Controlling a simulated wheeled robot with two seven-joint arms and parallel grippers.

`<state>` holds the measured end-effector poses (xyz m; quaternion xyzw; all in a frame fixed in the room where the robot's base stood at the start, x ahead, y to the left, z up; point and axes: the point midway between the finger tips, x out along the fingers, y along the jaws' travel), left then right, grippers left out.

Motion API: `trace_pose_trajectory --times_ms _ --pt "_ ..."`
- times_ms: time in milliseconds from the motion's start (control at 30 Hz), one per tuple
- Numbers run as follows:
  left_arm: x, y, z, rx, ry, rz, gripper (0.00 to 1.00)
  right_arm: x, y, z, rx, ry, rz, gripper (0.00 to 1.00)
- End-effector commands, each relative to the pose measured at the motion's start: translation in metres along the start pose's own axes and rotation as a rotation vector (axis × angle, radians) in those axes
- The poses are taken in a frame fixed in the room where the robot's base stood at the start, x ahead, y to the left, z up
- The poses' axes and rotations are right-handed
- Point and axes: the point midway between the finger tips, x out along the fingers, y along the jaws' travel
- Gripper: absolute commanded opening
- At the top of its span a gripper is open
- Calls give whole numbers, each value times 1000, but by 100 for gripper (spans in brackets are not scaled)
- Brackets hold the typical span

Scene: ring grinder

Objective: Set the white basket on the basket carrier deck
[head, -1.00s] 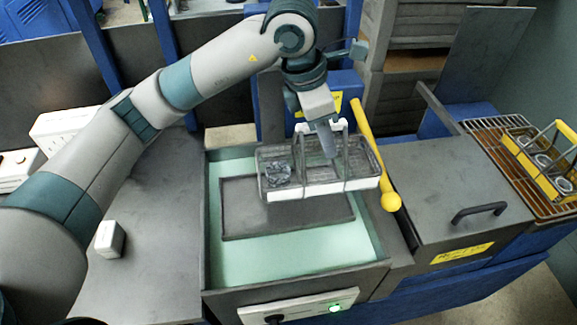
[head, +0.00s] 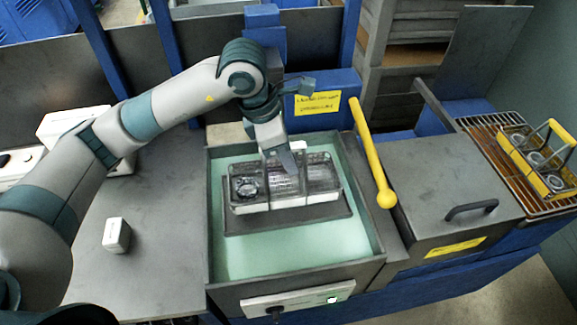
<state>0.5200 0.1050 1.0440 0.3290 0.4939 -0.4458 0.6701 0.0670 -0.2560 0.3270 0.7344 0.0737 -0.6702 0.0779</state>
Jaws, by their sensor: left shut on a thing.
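The white basket (head: 300,201), a wire basket with a white lower band, is in the middle of the head view with metal parts at its left end. My left gripper (head: 284,160) is shut on its handle from above. The basket carrier deck (head: 290,222) is a dark rectangular plate inside the tank with pale green liquid. The basket is level and over the back part of the deck, very low. I cannot tell if its underside touches the deck. My right gripper is out of view.
The tank's grey rim (head: 374,250) surrounds the deck. A yellow lever (head: 373,165) stands to its right, beside a grey lid with a black handle (head: 471,209). A yellow basket (head: 535,165) is on a wire rack at far right. A small white block (head: 116,235) lies on the left worktop.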

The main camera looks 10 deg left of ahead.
Motion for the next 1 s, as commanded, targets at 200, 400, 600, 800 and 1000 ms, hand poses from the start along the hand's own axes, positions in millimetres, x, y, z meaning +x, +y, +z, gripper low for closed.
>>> trace_pose_trajectory --times_ms 200,400,600,800,1000 --pt "21 -1 -7 -2 1 -3 0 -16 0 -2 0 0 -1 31" --pt "31 0 -10 1 -1 0 0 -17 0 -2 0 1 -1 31" --pt "31 0 -10 0 -1 0 0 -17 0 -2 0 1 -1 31" --pt "34 0 -11 0 1 0 23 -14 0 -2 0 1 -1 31" --pt "34 0 -11 0 1 0 33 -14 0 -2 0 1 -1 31"
